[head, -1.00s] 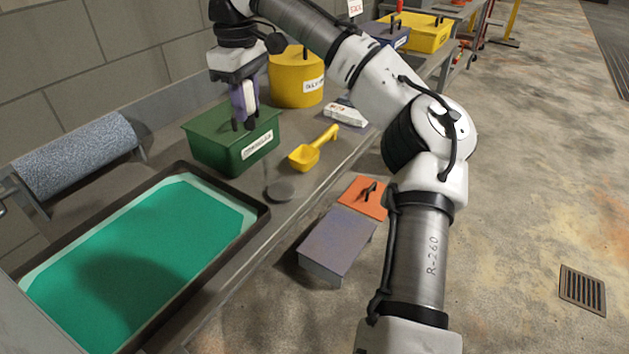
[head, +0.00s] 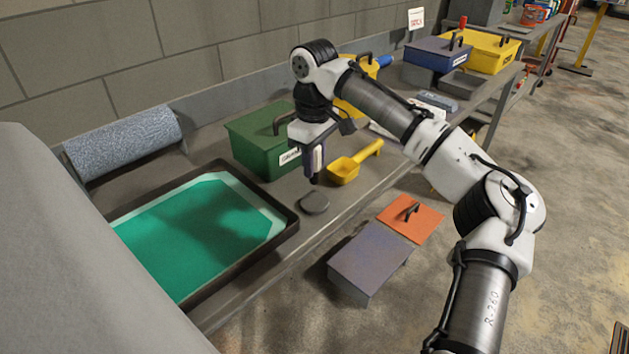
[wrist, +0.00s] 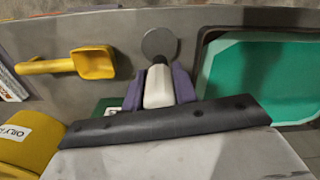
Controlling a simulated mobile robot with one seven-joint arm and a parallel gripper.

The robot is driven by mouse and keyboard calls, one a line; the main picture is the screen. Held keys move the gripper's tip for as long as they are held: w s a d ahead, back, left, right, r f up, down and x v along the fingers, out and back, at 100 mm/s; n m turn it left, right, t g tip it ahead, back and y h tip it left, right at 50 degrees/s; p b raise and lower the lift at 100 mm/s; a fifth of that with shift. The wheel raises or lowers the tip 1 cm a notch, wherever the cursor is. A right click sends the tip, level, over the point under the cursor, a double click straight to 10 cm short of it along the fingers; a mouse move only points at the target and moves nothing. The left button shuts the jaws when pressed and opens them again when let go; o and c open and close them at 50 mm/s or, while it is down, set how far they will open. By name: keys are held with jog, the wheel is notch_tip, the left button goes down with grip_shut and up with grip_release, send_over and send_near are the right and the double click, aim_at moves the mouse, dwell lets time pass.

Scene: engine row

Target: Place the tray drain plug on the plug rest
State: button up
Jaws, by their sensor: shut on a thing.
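My gripper (head: 314,178) points down in front of the green box and above the bench, close to the grey disc. In the wrist view its purple fingers (wrist: 159,72) are shut around a pale, whitish piece (wrist: 158,90), which I take to be the tray drain plug. The plug's lower end is hard to make out. A flat round grey disc (head: 314,202), which looks like the plug rest, lies on the bench between the tray corner and the yellow scoop. It also shows in the wrist view (wrist: 160,43), just beyond the fingertips, with nothing on it.
A dark-rimmed tray of green liquid (head: 290,229) lies left of the disc. The green box (head: 247,148) stands behind my gripper. The yellow scoop (head: 345,170) lies to the right. A purple-grey box (head: 367,260) and an orange lid (head: 418,222) are beyond the bench's front edge.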

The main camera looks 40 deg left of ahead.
aim_at(314, 182)
jog(key=shift+f, duration=2.8)
jog(key=shift+f, duration=0.15)
jog(key=o, duration=1)
jog(key=shift+c, duration=0.2)
